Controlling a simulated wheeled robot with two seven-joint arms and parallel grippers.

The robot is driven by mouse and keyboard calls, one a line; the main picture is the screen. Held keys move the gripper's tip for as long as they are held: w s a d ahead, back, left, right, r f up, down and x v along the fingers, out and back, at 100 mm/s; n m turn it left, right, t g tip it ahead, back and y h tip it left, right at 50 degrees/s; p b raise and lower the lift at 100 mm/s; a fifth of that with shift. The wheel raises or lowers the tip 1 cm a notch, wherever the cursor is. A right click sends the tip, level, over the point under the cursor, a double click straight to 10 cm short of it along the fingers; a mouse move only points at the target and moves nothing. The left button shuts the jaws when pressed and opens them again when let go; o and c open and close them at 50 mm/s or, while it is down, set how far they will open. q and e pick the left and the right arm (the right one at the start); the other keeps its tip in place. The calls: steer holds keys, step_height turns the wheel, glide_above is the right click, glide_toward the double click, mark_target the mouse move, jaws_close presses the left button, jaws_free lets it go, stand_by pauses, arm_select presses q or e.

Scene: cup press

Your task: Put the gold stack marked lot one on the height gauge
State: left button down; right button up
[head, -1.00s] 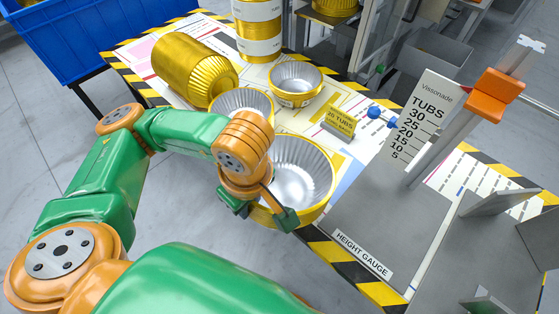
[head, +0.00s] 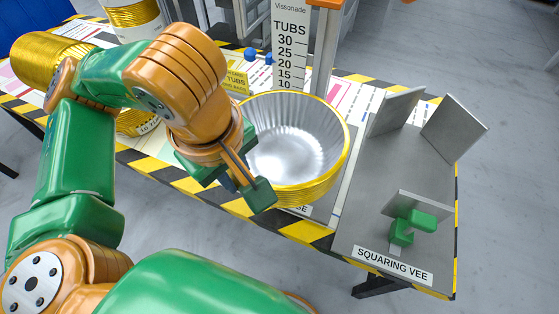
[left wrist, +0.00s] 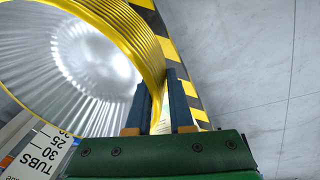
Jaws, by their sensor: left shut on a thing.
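The gold stack (head: 312,193) is a wide fluted tub with a silver inside and several gold rims. It stands open side up, slightly tilted, over the front of the height gauge (head: 291,45), whose scale board rises behind it. My left gripper (head: 256,190) is shut on the stack's near left wall. In the left wrist view, the fingers (left wrist: 160,103) pinch the gold rims (left wrist: 140,35). The stack hides most of the gauge's plate and label; I cannot tell whether it touches the plate. No lot mark is readable. My right gripper is out of view.
The squaring vee (head: 365,215), with upright plates and a small green piece (head: 410,226), stands to the right. A gold stack lies on its side (head: 40,62) and another stands (head: 135,15) at the back left. An orange slider (head: 326,3) sits on the gauge post.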

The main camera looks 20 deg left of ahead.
mark_target(253, 155)
arm_select(q)
steer(key=w+p, duration=0.1)
steer(key=p, duration=0.1)
steer(key=w+p, duration=0.1)
steer(key=p, duration=0.1)
steer(key=shift+a+r+p, duration=0.15)
steer(key=shift+r+p, duration=0.25)
steer(key=w+f+b, duration=0.1)
steer(key=w+f, duration=0.1)
steer(key=w+f+b, duration=0.1)
steer(key=w+f, duration=0.1)
steer(key=shift+w+a, duration=0.15)
steer(key=shift+w, duration=0.15)
steer(key=w+f, duration=0.4)
steer(key=shift+a+f, duration=0.1)
steer(key=shift+f, duration=0.2)
steer(key=f, duration=0.3)
steer(key=shift+w+f, duration=0.35)
steer(key=shift+f, duration=0.05)
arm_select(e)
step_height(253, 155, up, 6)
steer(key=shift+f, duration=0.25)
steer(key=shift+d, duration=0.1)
